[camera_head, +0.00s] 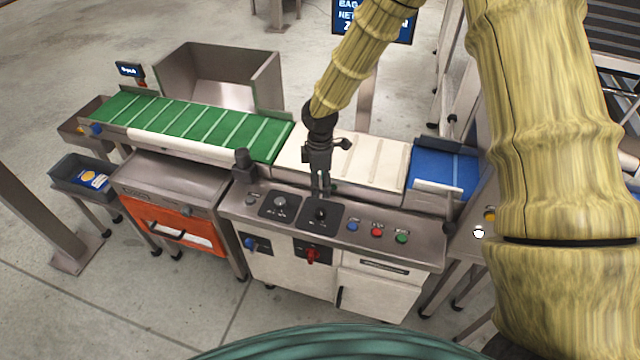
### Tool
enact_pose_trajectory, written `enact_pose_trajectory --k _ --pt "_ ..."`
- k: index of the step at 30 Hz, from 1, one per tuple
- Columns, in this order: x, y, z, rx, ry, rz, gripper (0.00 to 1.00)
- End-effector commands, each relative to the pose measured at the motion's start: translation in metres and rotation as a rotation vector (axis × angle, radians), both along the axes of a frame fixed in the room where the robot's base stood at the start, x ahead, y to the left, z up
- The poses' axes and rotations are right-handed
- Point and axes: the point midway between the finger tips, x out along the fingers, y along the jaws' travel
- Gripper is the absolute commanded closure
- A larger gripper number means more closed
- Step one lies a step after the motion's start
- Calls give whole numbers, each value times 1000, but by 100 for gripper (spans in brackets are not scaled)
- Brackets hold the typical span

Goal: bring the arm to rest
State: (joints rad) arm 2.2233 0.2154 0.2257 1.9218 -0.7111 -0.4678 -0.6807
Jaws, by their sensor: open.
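My gripper (320,183) is open and points down over the control panel (420,252), above its right-hand black knob plate (328,222). Nothing shows between its fingers. It looks close to the knob there, but I cannot tell whether it touches. My yellow, bamboo-like arm reaches in from the upper right and covers much of the right side of the view.
Behind the panel run a green belt (190,125), a cream belt (372,160) and a blue belt (440,172). An orange-fronted cabinet (150,218) stands left, beside a grey tray (66,172) holding a blue packet. A metal bin (265,85) stands behind. Open floor lies at front left.

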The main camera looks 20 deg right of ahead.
Motion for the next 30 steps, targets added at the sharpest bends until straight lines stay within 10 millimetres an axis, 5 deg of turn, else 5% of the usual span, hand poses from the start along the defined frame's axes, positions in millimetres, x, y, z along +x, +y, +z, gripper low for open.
enact_pose_trajectory --k 14,20,30 --pt "-13 5 -14 16 13 -33 46" --pt "-80 23 -77 94 66 -250 46" --pt "-229 26 -167 123 117 -809 46"
